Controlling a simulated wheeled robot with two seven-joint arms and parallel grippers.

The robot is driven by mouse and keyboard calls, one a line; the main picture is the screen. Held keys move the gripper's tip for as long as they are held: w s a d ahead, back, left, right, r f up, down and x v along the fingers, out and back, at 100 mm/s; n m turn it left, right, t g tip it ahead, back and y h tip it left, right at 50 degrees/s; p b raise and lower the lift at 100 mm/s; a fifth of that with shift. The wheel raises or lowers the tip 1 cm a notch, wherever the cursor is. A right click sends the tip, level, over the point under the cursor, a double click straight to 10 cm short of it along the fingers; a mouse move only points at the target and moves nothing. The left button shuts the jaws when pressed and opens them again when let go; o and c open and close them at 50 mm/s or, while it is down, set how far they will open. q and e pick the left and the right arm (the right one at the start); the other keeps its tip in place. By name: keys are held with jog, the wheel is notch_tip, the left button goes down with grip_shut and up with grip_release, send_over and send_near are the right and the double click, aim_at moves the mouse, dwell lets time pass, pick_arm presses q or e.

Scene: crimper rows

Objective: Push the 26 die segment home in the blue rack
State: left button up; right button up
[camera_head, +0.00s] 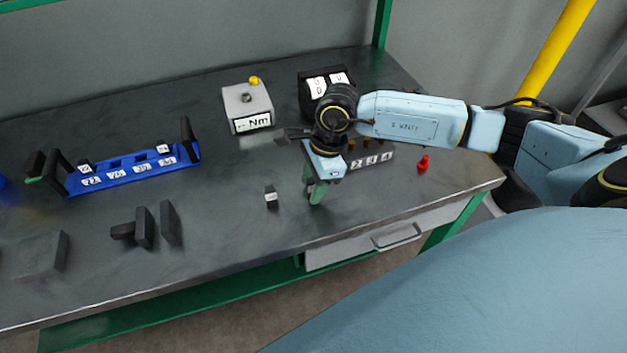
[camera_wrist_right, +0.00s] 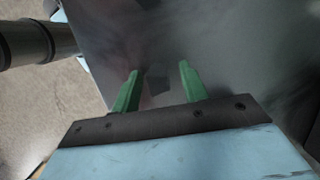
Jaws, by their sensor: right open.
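The blue rack (camera_head: 130,174) stands on the left part of the bench, with a dark upright post at each end. White number labels run along its front; I cannot read them surely. Two dark segments with white tops sit in it, one near the left end (camera_head: 84,167) and one near the right end (camera_head: 163,149). A loose dark block with a white label (camera_head: 271,197) stands on the bench left of my right gripper (camera_head: 317,194). That gripper is open, pointing down, its green fingers (camera_wrist_right: 158,80) apart. A dark patch between them is unclear.
A grey box marked Nm (camera_head: 247,107) stands at the back. A black labelled holder (camera_head: 313,88) and a dark numbered rack (camera_head: 372,159) are near my right arm. A red piece (camera_head: 423,163) is right. Dark blocks (camera_head: 144,227) lie front left.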

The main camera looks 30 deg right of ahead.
aim_at(309, 181)
jog(key=shift+c, duration=0.4)
grip_shut()
jog(key=shift+r, duration=0.1)
jog(key=shift+r, duration=0.1)
jog(key=shift+r+p, duration=1.2)
jog(key=shift+r, duration=0.65)
